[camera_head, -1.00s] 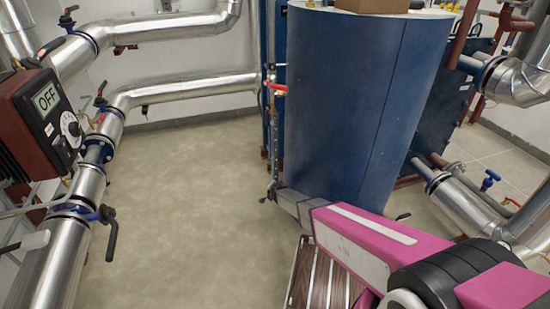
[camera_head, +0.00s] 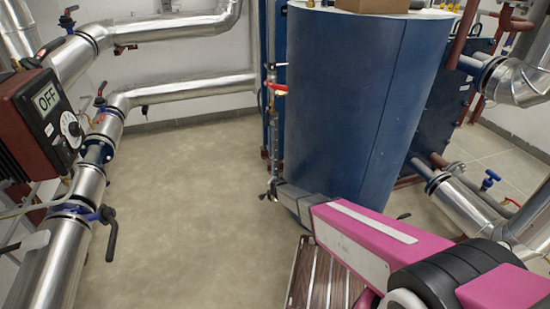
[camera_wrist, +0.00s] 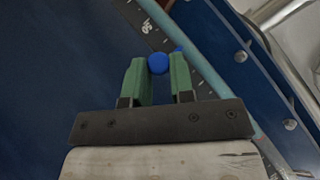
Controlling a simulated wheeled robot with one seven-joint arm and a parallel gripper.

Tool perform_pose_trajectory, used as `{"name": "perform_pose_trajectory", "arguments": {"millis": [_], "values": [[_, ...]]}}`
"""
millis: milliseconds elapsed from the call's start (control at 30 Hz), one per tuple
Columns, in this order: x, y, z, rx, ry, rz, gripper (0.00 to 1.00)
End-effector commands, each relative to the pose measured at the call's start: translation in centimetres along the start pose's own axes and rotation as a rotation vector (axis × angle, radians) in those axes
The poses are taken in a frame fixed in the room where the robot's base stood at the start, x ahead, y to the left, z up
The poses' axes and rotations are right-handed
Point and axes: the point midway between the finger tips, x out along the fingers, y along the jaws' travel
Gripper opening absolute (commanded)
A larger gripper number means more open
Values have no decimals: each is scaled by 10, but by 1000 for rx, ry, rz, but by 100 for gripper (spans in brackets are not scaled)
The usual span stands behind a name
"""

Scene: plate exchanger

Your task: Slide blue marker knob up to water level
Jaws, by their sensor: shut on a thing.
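The blue marker knob (camera_wrist: 157,64) shows in the wrist view between the green fingertips of my gripper (camera_wrist: 158,75), which is shut on it. The knob sits beside a dark scale strip (camera_wrist: 137,18) with white marks and a number near 50. A pale blue-green gauge tube (camera_wrist: 205,70) runs diagonally along the scale. The water level in the tube cannot be made out. In the head view my gripper (camera_head: 272,190) is at the lower end of the upright gauge (camera_head: 275,135), left of the blue tank; the knob is too small to tell there.
The large blue tank (camera_head: 345,100) stands right of the gauge. A red-handled valve (camera_head: 277,88) is on the gauge's upper part. Silver pipes (camera_head: 190,92) and a control box reading OFF (camera_head: 45,115) are at left. The floor (camera_head: 180,200) between is clear.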

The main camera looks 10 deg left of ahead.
Motion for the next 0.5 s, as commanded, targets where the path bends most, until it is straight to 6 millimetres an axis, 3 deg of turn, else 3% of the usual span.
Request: {"name": "perform_pose_trajectory", "arguments": {"millis": [500], "values": [[-5, -4, -5, 0, 1, 1, 0]]}}
